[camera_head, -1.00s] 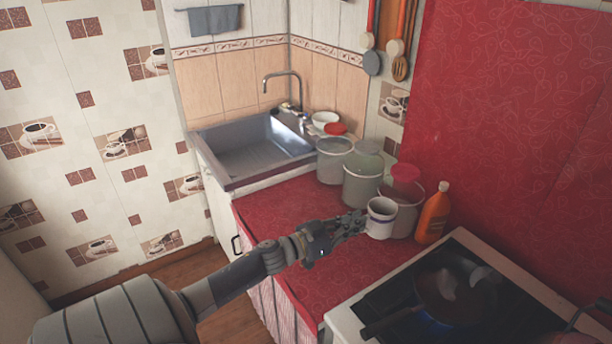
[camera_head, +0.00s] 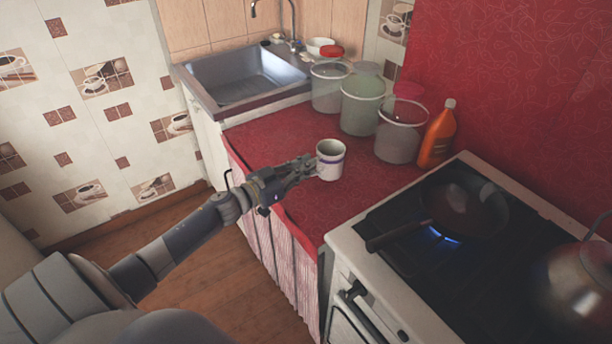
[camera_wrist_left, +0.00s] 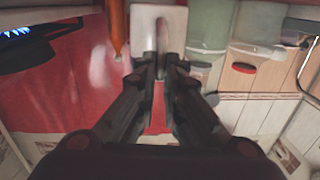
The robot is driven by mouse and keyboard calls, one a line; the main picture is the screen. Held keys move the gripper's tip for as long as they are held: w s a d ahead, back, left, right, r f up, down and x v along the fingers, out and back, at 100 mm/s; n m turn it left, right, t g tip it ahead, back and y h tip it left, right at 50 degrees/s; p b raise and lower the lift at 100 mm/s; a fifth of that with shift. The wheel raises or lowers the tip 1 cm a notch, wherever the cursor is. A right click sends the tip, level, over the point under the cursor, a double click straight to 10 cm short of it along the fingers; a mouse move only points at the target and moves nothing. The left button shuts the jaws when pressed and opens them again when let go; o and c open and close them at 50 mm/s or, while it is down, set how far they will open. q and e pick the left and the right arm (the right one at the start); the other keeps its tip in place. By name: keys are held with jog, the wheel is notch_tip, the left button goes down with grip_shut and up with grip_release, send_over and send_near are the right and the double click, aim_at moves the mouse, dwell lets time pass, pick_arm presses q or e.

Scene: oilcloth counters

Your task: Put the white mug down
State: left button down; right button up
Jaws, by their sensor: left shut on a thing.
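My left gripper (camera_head: 312,168) comes in from the left and is shut on the mug's near left side. In the left wrist view the mug (camera_wrist_left: 176,14) is at the top centre, at the tips of the left gripper (camera_wrist_left: 160,58). I cannot tell whether the mug's base touches the countertop. My right gripper is not in view.
Several clear canisters (camera_head: 400,137) and an orange bottle (camera_head: 437,135) stand behind the mug. A stove with a pan (camera_head: 465,212) over a blue flame and a kettle (camera_head: 580,280) is at the right. A sink (camera_head: 245,80) is behind left. Countertop left of the canisters is clear.

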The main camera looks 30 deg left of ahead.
pick_arm(q)
jog(key=shift+f+b, duration=0.35)
jog(key=shift+f, duration=1.65)
jog(key=c, duration=2.1)
grip_release()
jog(key=shift+f, duration=0.25)
jog(key=shift+c, duration=0.2)
jog(key=o, duration=0.4)
jog(key=shift+o, duration=0.2)
jog(key=shift+r, duration=0.1)
jog(key=shift+s+r, duration=0.1)
jog(key=shift+r, duration=0.1)
jog(key=shift+s+a+f, duration=0.1)
jog(key=shift+s+f, duration=0.05)
jog(key=shift+s, duration=0.15)
jog(key=v, duration=1.1)
